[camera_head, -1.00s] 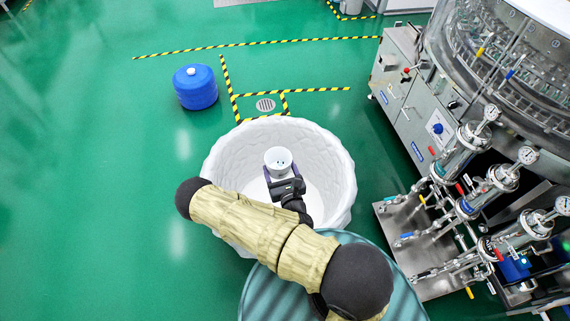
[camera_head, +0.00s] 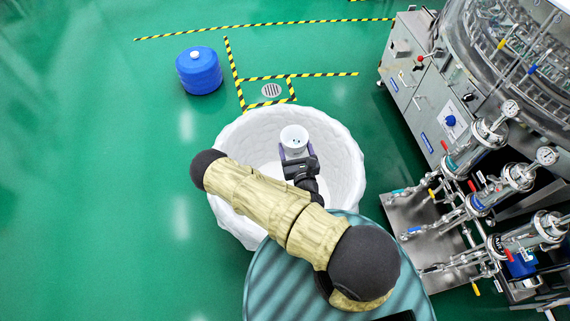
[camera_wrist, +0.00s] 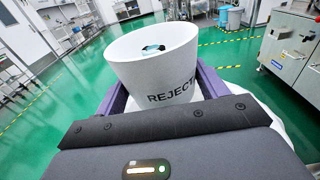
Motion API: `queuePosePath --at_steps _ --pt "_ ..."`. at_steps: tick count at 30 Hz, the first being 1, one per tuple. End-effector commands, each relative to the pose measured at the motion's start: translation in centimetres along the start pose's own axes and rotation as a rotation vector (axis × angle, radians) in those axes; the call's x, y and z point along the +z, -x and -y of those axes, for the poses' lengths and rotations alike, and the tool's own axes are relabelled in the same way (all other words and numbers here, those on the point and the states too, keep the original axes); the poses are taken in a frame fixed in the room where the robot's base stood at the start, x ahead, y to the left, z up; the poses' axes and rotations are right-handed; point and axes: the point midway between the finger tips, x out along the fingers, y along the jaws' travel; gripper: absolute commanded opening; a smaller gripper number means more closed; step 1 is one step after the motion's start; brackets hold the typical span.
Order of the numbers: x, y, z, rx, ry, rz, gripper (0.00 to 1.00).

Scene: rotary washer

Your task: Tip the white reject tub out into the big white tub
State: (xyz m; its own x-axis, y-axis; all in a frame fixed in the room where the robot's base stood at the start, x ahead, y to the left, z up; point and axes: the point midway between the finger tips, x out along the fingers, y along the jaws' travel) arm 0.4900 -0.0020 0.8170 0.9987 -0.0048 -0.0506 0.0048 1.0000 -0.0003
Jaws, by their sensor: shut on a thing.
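The white reject tub (camera_head: 294,137) is held upright in my gripper (camera_head: 296,155) over the big white tub (camera_head: 345,170). In the wrist view the reject tub (camera_wrist: 155,75) shows the word REJECT on its side, and small dark and pale bluish contents lie inside it. My gripper (camera_wrist: 158,95) is shut on the reject tub, with a purple finger on each side of it. The big tub is wide with a crinkled wall; its front part is hidden by my arm. The part of its inside that shows looks empty.
A blue drum (camera_head: 199,72) stands on the green floor at the upper left. The steel rotary washer (camera_head: 500,90) with its valves and gauges stands close on the right. Striped floor tape (camera_head: 270,103) surrounds a drain behind the big tub. The floor to the left is clear.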

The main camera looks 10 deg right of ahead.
Motion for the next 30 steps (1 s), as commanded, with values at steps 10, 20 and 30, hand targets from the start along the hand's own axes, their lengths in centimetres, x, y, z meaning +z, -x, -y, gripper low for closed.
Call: queuePosePath --at_steps 10,20,30 --pt "-2.9 -2.6 -1.0 -0.025 -0.006 0.004 0.49" --pt "-5.9 -6.0 -2.0 -0.101 -0.01 0.004 0.49" --pt "-8.7 -9.1 -3.0 -0.213 -0.017 0.004 0.48"
